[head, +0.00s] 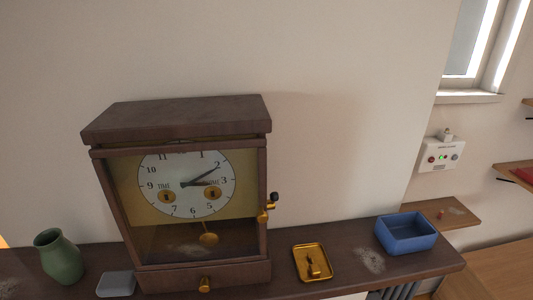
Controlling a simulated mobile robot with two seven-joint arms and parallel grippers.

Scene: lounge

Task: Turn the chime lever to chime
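A dark wooden mantel clock (180,270) stands on the shelf left of centre. Its white dial (190,170) shows behind the front door, with a brass pendulum (208,239) below. A small brass lever (266,211) with a black knob (275,196) sticks out from the clock's right side; it looks like the chime lever. Any marking beside it is too small or hidden to read. A brass knob (205,284) is on the clock's base drawer. Neither of my grippers is in view.
A green vase (59,257) and a grey dish (115,284) stand left of the clock. A brass tray (301,264) with a small brass piece and a blue box (406,232) stand to its right. A white wall panel (442,157) hangs further right. The space right of the lever is clear.

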